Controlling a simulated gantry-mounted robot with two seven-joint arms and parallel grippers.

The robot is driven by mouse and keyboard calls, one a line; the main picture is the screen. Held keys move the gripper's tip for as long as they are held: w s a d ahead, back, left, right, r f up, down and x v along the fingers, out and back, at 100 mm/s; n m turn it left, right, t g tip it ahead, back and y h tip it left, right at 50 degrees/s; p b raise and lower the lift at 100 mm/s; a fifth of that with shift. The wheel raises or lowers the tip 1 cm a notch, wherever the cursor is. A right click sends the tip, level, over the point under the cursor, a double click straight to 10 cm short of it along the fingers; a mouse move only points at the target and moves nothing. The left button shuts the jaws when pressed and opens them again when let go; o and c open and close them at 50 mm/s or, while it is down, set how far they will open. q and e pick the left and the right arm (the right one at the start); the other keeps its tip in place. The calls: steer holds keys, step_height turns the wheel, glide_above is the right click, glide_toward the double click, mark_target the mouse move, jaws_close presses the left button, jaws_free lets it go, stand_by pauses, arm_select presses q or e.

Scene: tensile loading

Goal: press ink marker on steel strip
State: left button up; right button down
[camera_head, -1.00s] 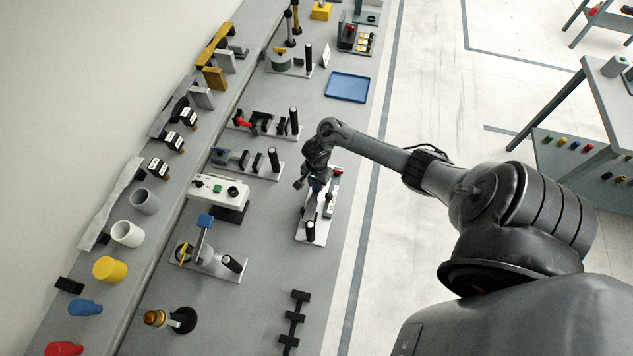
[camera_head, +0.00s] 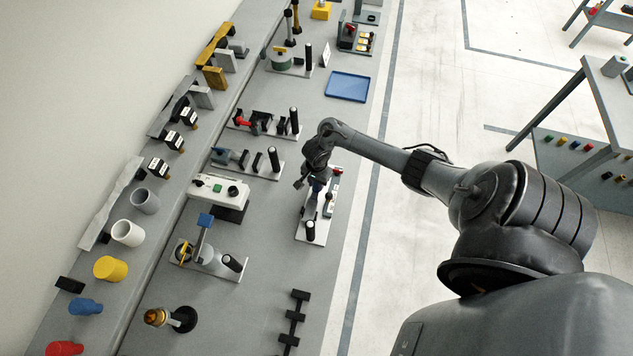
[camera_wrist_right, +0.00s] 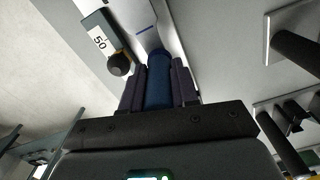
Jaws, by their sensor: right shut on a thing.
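My right gripper (camera_wrist_right: 159,88) is shut on a dark blue cylindrical marker (camera_wrist_right: 158,72), gripped between its two dark fingers. In the head view my right gripper (camera_head: 315,182) hangs over the white plate (camera_head: 303,237) of a station near the bench's front edge. In the wrist view the marker's far end lies over a pale strip (camera_wrist_right: 138,13), which looks like the steel strip. A thin dark blue line crosses the strip just beyond the marker. I cannot tell whether the tip touches the strip. My left gripper is not in view.
Beside the strip is a block labelled 50 (camera_wrist_right: 100,40) with a round black knob (camera_wrist_right: 120,65). A black post (camera_head: 309,231) stands on the same plate. Other fixtures line the bench to the left, including a white box (camera_head: 215,188). A blue tray (camera_head: 347,87) lies farther back.

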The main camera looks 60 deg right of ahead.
steer(key=shift+f, duration=0.1)
stand_by(0.8)
steer(key=shift+f+p, duration=0.1)
steer(key=shift+p, duration=0.3)
stand_by(0.5)
steer(key=shift+s+r+p, duration=0.1)
steer(key=shift+r+p, duration=0.25)
steer(key=shift+p, duration=0.1)
step_height(320, 180, up, 2)
steer(key=p, duration=0.2)
steer(key=shift+r+p, duration=0.1)
steer(key=shift+p, duration=0.3)
step_height(320, 180, up, 2)
steer(key=p, duration=0.2)
steer(key=shift+r+p, duration=0.25)
steer(key=shift+p, duration=0.05)
steer(key=shift+r+b, duration=0.1)
steer(key=shift+b, duration=0.2)
steer(key=shift+r, duration=0.8)
